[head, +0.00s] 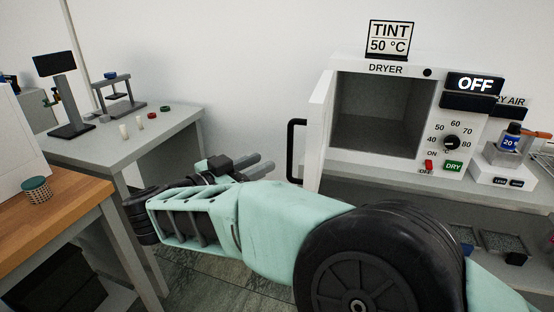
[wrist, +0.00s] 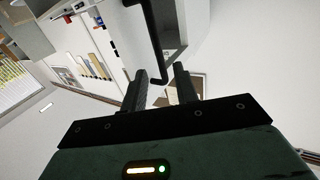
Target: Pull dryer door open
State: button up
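The white dryer (head: 440,110) stands on the bench at the right, its grey chamber showing. Its white door (head: 317,130) stands open, swung out at the chamber's left side. The door's black bar handle (head: 291,150) faces left; it also shows in the wrist view (wrist: 156,45), running down toward my fingertips. My gripper (head: 268,163) is just left of the handle in the head view, its fingers pointing right. In the wrist view my gripper (wrist: 161,82) has its two fingers apart. Nothing is clearly held; whether the handle's end reaches between the fingertips is hard to tell.
A grey table (head: 170,125) with a stand (head: 118,95) and small vials is at the back left. A wooden-topped bench (head: 75,195) is at the near left. A blue-labelled bottle (head: 512,138) stands right of the dryer. Floor shows between the benches.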

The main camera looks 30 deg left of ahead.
jog(key=b+v, duration=0.1)
jog(key=v, duration=0.6)
jog(key=shift+s, duration=0.4)
jog(key=shift+a, duration=0.1)
